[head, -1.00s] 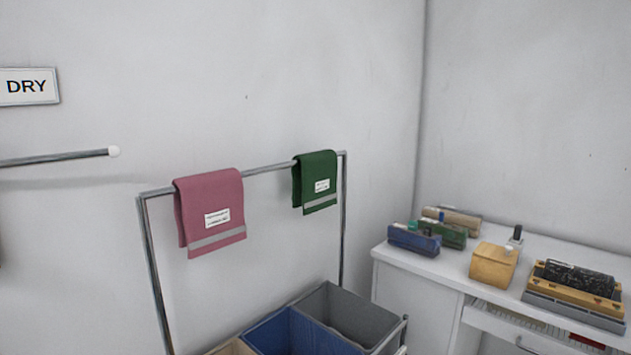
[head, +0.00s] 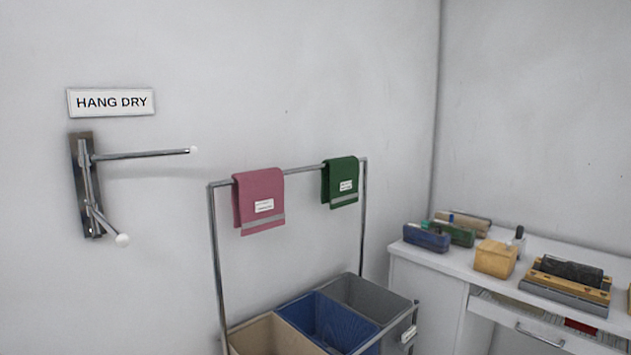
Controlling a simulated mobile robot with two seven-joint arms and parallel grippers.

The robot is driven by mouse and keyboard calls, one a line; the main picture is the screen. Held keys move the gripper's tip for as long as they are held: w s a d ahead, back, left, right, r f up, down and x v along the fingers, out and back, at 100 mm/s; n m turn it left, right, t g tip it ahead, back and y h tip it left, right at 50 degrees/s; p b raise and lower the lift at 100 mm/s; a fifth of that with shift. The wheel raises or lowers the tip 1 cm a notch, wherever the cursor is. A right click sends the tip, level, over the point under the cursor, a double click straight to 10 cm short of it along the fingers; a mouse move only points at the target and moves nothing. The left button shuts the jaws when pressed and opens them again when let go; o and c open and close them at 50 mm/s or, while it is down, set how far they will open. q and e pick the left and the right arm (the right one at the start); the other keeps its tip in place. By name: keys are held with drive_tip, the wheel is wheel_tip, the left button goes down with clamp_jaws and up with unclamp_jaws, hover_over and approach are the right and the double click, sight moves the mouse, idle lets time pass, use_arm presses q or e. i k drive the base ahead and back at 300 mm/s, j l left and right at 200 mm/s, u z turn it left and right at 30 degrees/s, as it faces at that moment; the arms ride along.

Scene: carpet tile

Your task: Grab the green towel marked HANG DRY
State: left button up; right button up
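The green towel (head: 340,182) hangs folded over the right part of a metal rail (head: 303,169). It has a white label (head: 346,186) and a grey stripe near its lower edge; the label's print is too small to read. A pink towel (head: 259,200) with a similar label and stripe hangs on the same rail to its left. A sign reading HANG DRY (head: 111,102) is on the wall at the left. Neither of my grippers shows in the head view.
A wall bracket with two white-tipped metal arms (head: 140,155) sits below the sign. Under the rail stand tan (head: 262,338), blue (head: 318,322) and grey (head: 372,294) bins. A white desk (head: 455,268) with several boxes and brushes stands at the right.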

sight(339, 183)
drive_tip(key=u, duration=1.45)
drive_tip(key=l+u, duration=0.2)
drive_tip(key=u, duration=0.3)
drive_tip(key=l+u, duration=0.2)
drive_tip(key=u, duration=0.3)
drive_tip(key=k+l, duration=0.1)
drive_tip(key=l, duration=0.3)
drive_tip(key=k+l, duration=0.15)
drive_tip(key=l, duration=0.2)
drive_tip(key=k+l, duration=0.1)
drive_tip(key=l, duration=0.3)
drive_tip(key=k+l, duration=0.1)
drive_tip(key=l, duration=0.3)
drive_tip(key=k+l, duration=0.1)
drive_tip(key=l, duration=0.25)
drive_tip(key=k+l, duration=0.15)
drive_tip(key=l, duration=0.25)
drive_tip(key=k+l, duration=0.1)
drive_tip(key=l, duration=0.3)
